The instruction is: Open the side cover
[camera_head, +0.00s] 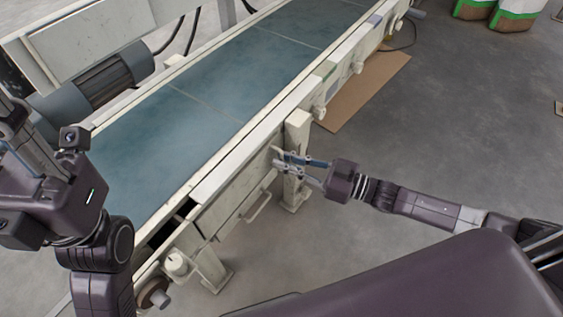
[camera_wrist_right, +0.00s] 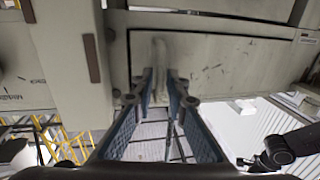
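The side cover (camera_head: 232,204) is a pale panel on the near side of the conveyor, with a bar handle (camera_head: 258,208) below its right part. In the right wrist view the pale panel (camera_wrist_right: 225,65) fills the upper middle, and a light upright handle (camera_wrist_right: 160,55) shows between the fingertips. My right gripper (camera_head: 279,159) is close to the conveyor's side by a support leg. Its fingers are apart in the right wrist view (camera_wrist_right: 160,82); contact with the handle cannot be told. My left gripper (camera_head: 18,130) is at the left edge, partly cut off, fingers unclear.
The blue-green conveyor belt (camera_head: 225,85) runs diagonally away to the upper right. A pale leg (camera_head: 296,160) stands beside my right gripper. A cardboard sheet (camera_head: 365,90) lies on the floor behind it. The grey floor (camera_head: 470,120) to the right is open.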

